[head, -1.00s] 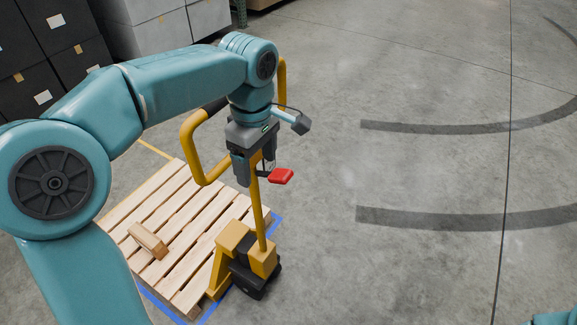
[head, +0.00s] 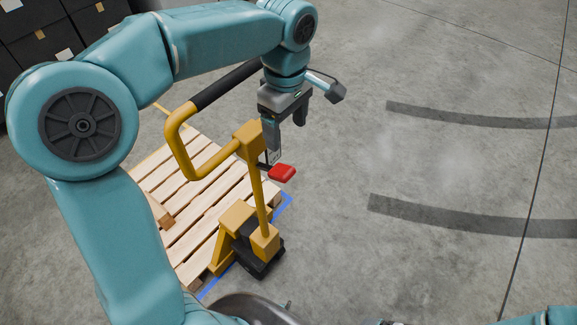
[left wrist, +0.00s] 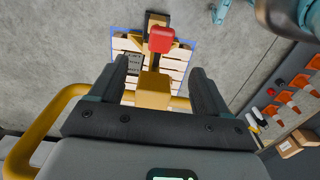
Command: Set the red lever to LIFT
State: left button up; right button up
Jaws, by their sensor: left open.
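The red lever (head: 282,173) sticks out to the right from the yellow head block (head: 248,140) of a pallet jack's handle. It also shows in the left wrist view (left wrist: 161,38), beyond the block, with a small marked plate (left wrist: 133,64) beside it whose text I cannot read. My left gripper (head: 286,134) is open and empty, just above the lever in the head view. In the left wrist view its fingers (left wrist: 160,72) stand on either side of the yellow block; I cannot tell whether they touch it. The lever is not between the fingertips. My right gripper is not in view.
The yellow handle loop (head: 178,140) with a black grip stands left of the gripper. The jack's base (head: 262,242) sits at a wooden pallet (head: 195,225). Black totes (head: 48,35) are at the back left. Open floor lies right. Orange cones (left wrist: 285,97) show in the left wrist view.

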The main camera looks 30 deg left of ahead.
aim_at(285, 170)
pick_arm(q)
jog(key=f, duration=1.4)
jog(key=shift+s+a, duration=0.15)
jog(key=shift+s, duration=0.15)
jog(key=shift+w+f, duration=0.15)
jog(key=shift+f, duration=0.3)
jog(key=shift+r, duration=0.1)
jog(key=shift+c, duration=0.6)
jog(key=c, duration=1.3)
jog(key=shift+f+b, duration=0.4)
jog(key=shift+b, duration=0.25)
grip_shut()
notch_tip(285, 170, down, 7)
jog(key=y+b, duration=1)
jog(key=b, duration=1.1)
jog(key=shift+d+t, duration=0.3)
jog(key=shift+d, duration=0.1)
